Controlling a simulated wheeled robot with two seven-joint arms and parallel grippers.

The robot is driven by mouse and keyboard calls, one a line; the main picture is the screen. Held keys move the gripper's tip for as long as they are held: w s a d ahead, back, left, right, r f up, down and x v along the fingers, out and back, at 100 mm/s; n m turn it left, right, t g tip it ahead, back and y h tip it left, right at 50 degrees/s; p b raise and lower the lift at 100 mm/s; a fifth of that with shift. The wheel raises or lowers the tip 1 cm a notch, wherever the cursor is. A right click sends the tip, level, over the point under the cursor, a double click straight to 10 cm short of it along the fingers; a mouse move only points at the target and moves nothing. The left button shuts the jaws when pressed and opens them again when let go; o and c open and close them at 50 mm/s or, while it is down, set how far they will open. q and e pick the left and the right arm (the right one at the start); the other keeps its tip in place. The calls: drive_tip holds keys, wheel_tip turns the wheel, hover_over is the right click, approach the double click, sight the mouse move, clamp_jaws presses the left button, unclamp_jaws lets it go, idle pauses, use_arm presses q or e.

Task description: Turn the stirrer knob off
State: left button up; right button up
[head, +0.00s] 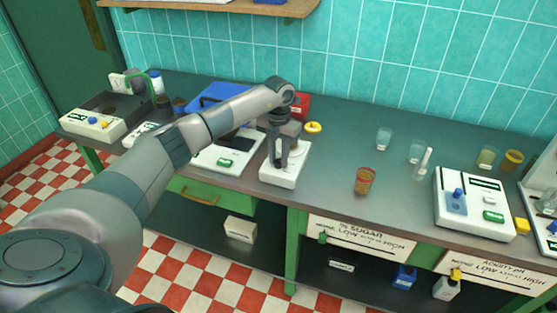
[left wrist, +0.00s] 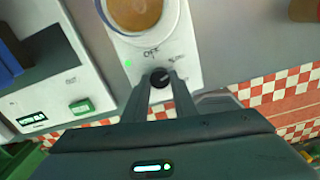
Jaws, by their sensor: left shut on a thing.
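The stirrer (head: 290,177) is a small white unit on the bench, right of the white scale-like devices. In the left wrist view its white body (left wrist: 190,60) carries a round vessel of amber-brown liquid (left wrist: 137,12). A black round knob (left wrist: 160,78) sits on its front, near an OFF label, with a small green light lit to the left. My left gripper (left wrist: 160,84) points down at the stirrer and is shut on the knob, one finger on each side. It also shows in the head view (head: 280,160). The knob's exact pointing direction is unclear. My right gripper is not in view.
A white device with a green display (head: 226,152) stands close left of the stirrer. A yellow ring (head: 314,127) lies behind it to the right. Bare bench lies between the stirrer and the glass.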

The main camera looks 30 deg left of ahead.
use_arm(q)
drive_tip(key=n, duration=0.3)
drive_tip(key=shift+n+b, duration=0.35)
drive_tip(key=shift+n, duration=0.05)
drive_tip(key=n, duration=0.3)
drive_tip(key=shift+n, duration=0.3)
drive_tip(key=n, duration=0.3)
drive_tip(key=shift+w+n, duration=0.1)
drive_tip(key=shift+n, duration=0.2)
drive_tip(key=shift+r+n, duration=0.1)
drive_tip(key=shift+n, duration=1.6)
drive_tip(key=o, duration=1)
drive_tip(key=shift+o, duration=0.2)
